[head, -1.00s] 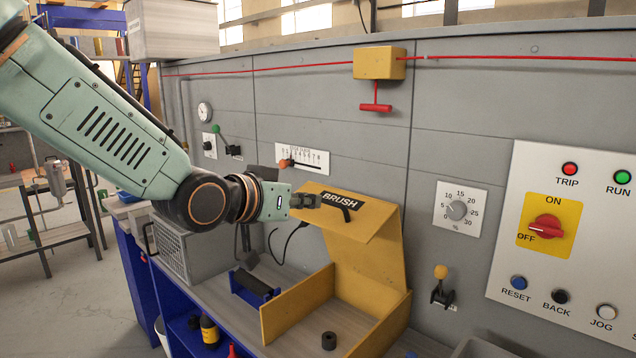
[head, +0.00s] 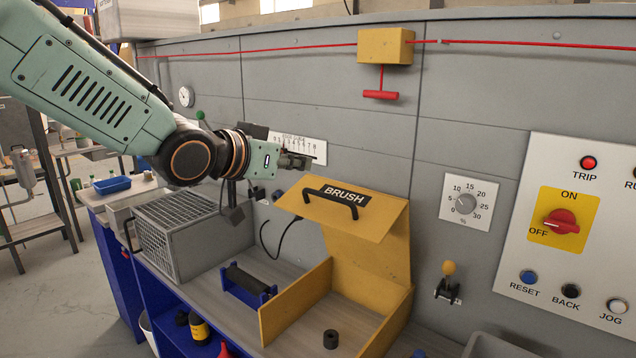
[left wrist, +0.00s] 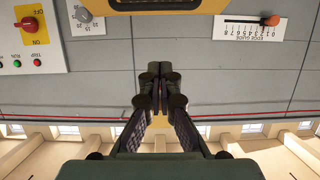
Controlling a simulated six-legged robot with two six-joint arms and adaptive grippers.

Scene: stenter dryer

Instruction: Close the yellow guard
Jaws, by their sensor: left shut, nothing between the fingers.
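In the left wrist view the guard's yellow edge (left wrist: 165,5) shows at the top. My left gripper (head: 298,161) is shut and empty, just above and left of the guard's upper edge, apart from the handle. Its fingers (left wrist: 158,88) are together in the left wrist view. My right gripper is not in view.
A grey mesh cage (head: 185,235) and a black roller on a blue stand (head: 247,285) sit left of the box. A black ring (head: 330,339) lies in front. A red pull handle (head: 380,94) hangs above. A control panel (head: 575,215) is at right.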

